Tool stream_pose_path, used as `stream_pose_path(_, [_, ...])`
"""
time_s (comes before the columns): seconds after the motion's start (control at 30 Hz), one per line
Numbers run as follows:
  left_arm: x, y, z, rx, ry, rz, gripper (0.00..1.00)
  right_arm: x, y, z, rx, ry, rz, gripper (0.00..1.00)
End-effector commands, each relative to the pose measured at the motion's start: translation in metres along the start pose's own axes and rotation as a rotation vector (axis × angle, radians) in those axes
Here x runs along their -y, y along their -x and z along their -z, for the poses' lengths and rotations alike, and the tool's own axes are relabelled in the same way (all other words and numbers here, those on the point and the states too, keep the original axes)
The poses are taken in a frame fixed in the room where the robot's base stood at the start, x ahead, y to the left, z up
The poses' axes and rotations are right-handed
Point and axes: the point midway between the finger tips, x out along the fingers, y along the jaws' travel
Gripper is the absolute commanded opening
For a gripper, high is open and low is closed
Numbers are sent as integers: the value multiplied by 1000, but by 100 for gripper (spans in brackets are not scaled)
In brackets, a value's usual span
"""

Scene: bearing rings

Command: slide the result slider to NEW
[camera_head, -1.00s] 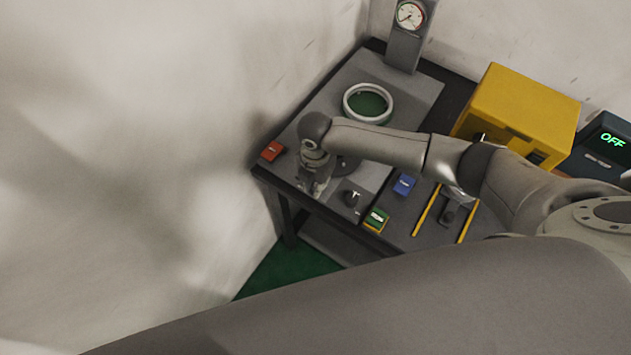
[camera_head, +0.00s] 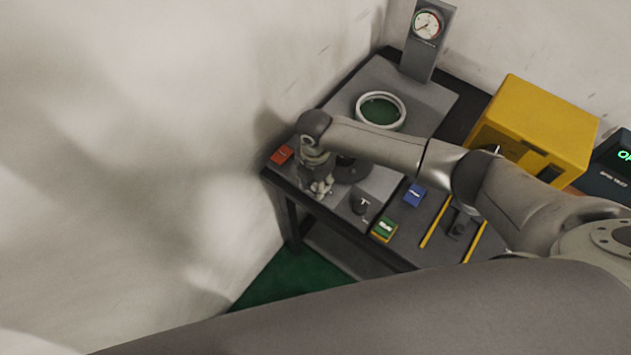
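My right gripper (camera_head: 321,187) points down over the near left part of the grey table, between a red block (camera_head: 281,155) and a small dark knob (camera_head: 362,204). Its fingers are small and blurred, so I cannot tell whether they are open or touching anything. A dark slider-like piece (camera_head: 458,228) sits between two yellow rails (camera_head: 436,222) at the right of the table, apart from the gripper. No NEW label is legible, so I cannot tell for sure which piece is the result slider. My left gripper is not in view.
A white ring (camera_head: 363,97) lies behind my arm. A dial gauge (camera_head: 427,24) stands at the back. A blue block (camera_head: 414,194) and a green block (camera_head: 384,230) lie near the front. A yellow box (camera_head: 533,120) and a dark display unit (camera_head: 611,175) stand at the right.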

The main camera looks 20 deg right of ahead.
Motion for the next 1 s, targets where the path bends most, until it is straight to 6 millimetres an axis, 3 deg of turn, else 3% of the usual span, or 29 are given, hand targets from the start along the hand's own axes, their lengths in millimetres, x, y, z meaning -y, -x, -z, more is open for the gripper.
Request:
stream_pose_path(0.33, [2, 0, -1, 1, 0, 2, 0, -1, 11, 0, 0, 1, -3, 38])
stream_pose_path(0.8, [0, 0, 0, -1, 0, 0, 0, -1, 101, 0, 1, 0, -2, 38])
stream_pose_path(1.0, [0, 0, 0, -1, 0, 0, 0, -1, 118, 0, 0, 0, 0, 38])
